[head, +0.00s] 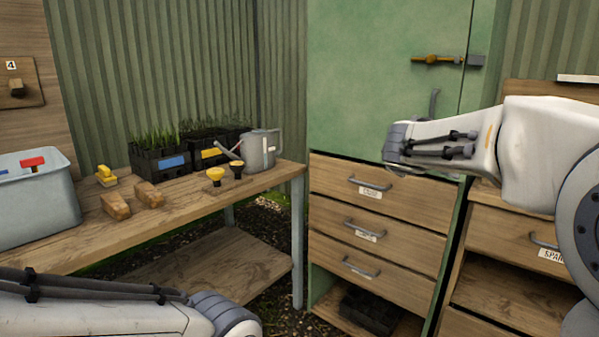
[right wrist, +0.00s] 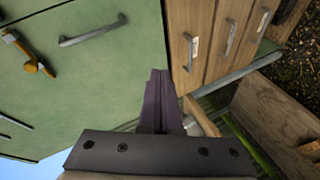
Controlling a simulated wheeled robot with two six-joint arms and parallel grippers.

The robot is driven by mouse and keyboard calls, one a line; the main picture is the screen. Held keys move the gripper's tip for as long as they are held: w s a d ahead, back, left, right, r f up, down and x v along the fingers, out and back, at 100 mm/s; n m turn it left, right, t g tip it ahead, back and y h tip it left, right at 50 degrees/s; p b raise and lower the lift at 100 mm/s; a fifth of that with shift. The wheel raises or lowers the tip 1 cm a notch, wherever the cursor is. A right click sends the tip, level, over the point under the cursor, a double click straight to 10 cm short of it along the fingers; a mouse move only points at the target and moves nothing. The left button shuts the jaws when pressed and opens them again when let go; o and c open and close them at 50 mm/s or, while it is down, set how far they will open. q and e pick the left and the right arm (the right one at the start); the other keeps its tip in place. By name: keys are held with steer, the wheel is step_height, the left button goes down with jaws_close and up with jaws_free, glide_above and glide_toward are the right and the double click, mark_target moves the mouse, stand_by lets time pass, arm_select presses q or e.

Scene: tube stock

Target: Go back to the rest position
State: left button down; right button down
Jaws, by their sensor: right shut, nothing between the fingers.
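My right gripper (right wrist: 159,80) shows in the right wrist view with its two dark fingers together and nothing between them. It is in front of the green cabinet (right wrist: 90,75). In the head view my right arm comes in from the right, raised in front of the cabinet (head: 385,95) and its drawers; the gripper itself is hidden there behind the wrist. My left arm lies low across the bottom left of the head view, and its gripper is not in the frame.
A wooden workbench (head: 240,190) stands at the left with a grey tub (head: 40,210), plant trays (head: 160,165), a watering can (head: 262,150) and wooden blocks on it. Labelled drawers (head: 370,190) are below the cabinet door. A shelf unit (head: 510,285) is at the right.

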steer(key=s+a+f+m+g+y, duration=0.2)
steer(key=s+a+f+g+y, duration=0.3)
steer(key=s+a+f, duration=1)
steer(key=s+a+f+g, duration=0.1)
steer(key=s+f+g, duration=0.25)
steer(key=s, duration=0.55)
steer(key=s+a+f+g+y, duration=0.15)
steer(key=s+f, duration=0.25)
steer(key=s, duration=0.4)
steer(key=s+a+f+g+h, duration=0.1)
steer(key=s+a+f+g, duration=0.2)
steer(key=s, duration=0.6)
step_height(320, 180, up, 28)
steer(key=w+d+p, duration=0.1)
steer(key=p, duration=2.7)
steer(key=shift+f, duration=0.25)
steer(key=shift+w+d+y, duration=0.1)
steer(key=shift+y, duration=0.15)
